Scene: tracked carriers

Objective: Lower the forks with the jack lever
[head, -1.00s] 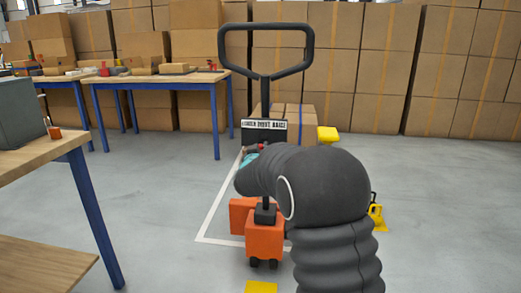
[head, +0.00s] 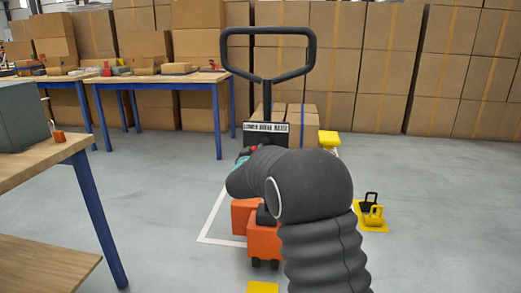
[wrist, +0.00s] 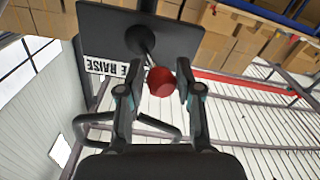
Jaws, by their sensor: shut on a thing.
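The orange pallet jack (head: 264,240) stands ahead with its black loop handle (head: 268,31) upright. A dark plate with a white label (head: 266,127) is on its column; the label seems to name lower, a middle position and raise. The jack lever has a red knob (wrist: 161,82) on a thin metal rod coming out of the plate. In the wrist view my gripper (wrist: 160,88) is shut on the red knob, one finger on each side. In the head view my dark arm hides most of the gripper and part of the jack. The forks are not clearly visible.
A wooden workbench (head: 45,162) with blue legs is close on the left; another bench (head: 160,80) stands behind. Cartons (head: 350,60) line the back wall. A yellow stand with padlock-like pieces (head: 373,217) is on the floor at right.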

